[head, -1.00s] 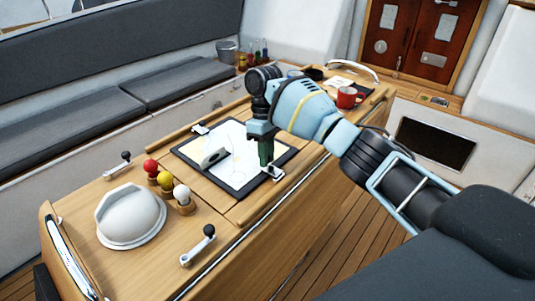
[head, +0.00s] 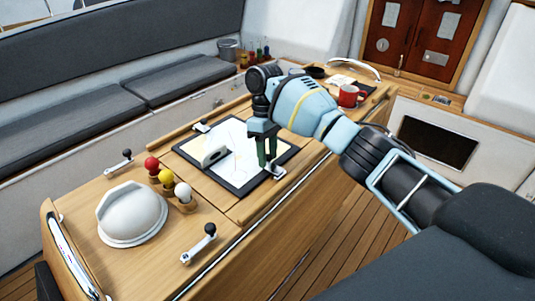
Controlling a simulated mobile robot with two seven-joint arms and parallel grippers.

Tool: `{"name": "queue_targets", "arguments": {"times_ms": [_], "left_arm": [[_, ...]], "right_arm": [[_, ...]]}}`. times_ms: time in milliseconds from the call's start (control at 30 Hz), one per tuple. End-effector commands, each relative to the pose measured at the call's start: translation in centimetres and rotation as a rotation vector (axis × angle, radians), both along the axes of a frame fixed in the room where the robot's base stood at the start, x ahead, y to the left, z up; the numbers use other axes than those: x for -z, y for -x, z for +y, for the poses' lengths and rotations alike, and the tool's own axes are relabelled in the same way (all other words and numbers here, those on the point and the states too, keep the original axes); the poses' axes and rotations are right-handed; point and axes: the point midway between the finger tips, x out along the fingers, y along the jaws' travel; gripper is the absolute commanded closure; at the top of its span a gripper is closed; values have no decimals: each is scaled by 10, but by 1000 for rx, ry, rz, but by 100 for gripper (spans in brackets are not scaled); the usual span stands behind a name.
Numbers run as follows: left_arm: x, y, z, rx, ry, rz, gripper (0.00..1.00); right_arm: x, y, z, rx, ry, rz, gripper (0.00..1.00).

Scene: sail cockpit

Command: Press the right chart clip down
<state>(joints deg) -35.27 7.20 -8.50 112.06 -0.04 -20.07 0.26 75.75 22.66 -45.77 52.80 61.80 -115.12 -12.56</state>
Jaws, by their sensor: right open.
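The chart board (head: 196,165), dark-edged with a white chart, lies on the wooden cockpit table. The right chart clip (head: 279,172), small and pale metal, sits at the board's right edge. A similar left clip (head: 202,127) sits at its far left edge. My right gripper (head: 267,164) points down with green fingers apart, its tips at or just above the right clip. The fingers hide part of this clip; I cannot tell whether they touch it or whether it is down. My left gripper is not in view.
A pale plotter-like block (head: 214,151) lies on the chart. Red, yellow and white knobs (head: 166,176), a white dome (head: 132,213) and a crank handle (head: 201,244) are nearer. A red mug (head: 350,96) stands beyond my right arm.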

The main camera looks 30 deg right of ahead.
Motion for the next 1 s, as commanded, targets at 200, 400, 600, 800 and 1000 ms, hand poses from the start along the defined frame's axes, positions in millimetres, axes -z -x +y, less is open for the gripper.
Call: {"name": "queue_targets", "arguments": {"times_ms": [200,400,600,800,1000], "left_arm": [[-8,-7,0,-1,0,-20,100],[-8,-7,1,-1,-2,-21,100],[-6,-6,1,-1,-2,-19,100],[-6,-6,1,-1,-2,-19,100],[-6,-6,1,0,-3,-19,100]], "right_arm": [[-36,-9,-2,1,1,-8,58],[-59,-16,-4,0,1,-2,58],[-69,-19,-6,0,1,1,58],[-70,-19,-6,-1,0,1,58],[-70,-19,-6,-1,0,1,58]]}}
